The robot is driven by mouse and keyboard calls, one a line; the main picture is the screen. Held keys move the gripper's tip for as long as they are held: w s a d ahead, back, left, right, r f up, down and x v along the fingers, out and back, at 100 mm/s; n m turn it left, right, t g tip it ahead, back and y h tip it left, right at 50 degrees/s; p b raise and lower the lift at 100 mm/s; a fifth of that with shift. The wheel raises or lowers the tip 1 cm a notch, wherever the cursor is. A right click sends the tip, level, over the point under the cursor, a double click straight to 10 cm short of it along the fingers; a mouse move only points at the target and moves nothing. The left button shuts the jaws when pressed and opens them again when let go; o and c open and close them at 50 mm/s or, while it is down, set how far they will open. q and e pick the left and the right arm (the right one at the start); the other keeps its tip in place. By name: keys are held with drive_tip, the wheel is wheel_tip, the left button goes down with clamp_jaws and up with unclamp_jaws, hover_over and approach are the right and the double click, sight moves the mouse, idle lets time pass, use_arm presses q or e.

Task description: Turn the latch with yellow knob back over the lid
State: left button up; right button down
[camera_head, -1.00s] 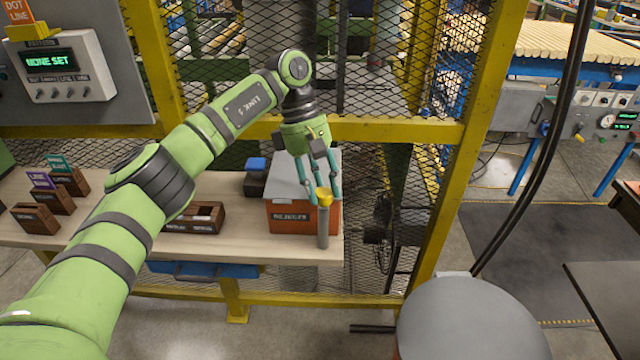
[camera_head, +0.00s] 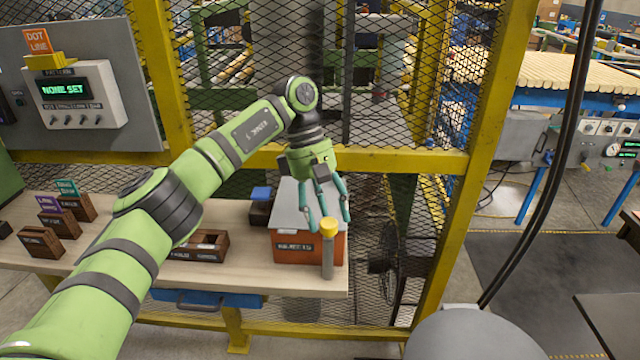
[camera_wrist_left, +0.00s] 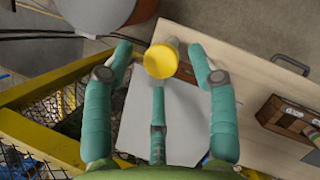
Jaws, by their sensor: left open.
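The latch's yellow knob (camera_head: 328,228) sits at the top end of a grey bar (camera_head: 328,262), in front of the right part of an orange-red box (camera_head: 283,240). The box has a grey lid (camera_head: 290,205). My left gripper (camera_head: 331,218) is open, its teal fingers pointing down close around the knob. In the left wrist view the knob (camera_wrist_left: 161,60) lies between the spread fingers of my left gripper (camera_wrist_left: 160,58), with gaps at both sides. The lid (camera_wrist_left: 180,125) lies behind the fingers. Finger contact at the knob cannot be told. My right gripper is not in view.
The box stands at the right end of a wooden bench (camera_head: 240,278). A wooden tray (camera_head: 200,246) and small labelled wooden blocks (camera_head: 75,207) stand to the left. A yellow-framed mesh fence (camera_head: 400,160) rises close behind. A dark block with a blue top (camera_head: 260,200) is beside the box.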

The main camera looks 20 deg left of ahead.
use_arm(q)
drive_tip(key=v, duration=1)
drive_tip(key=shift+r, duration=0.5)
drive_tip(key=shift+s+d, duration=0.1)
drive_tip(key=shift+d, duration=0.05)
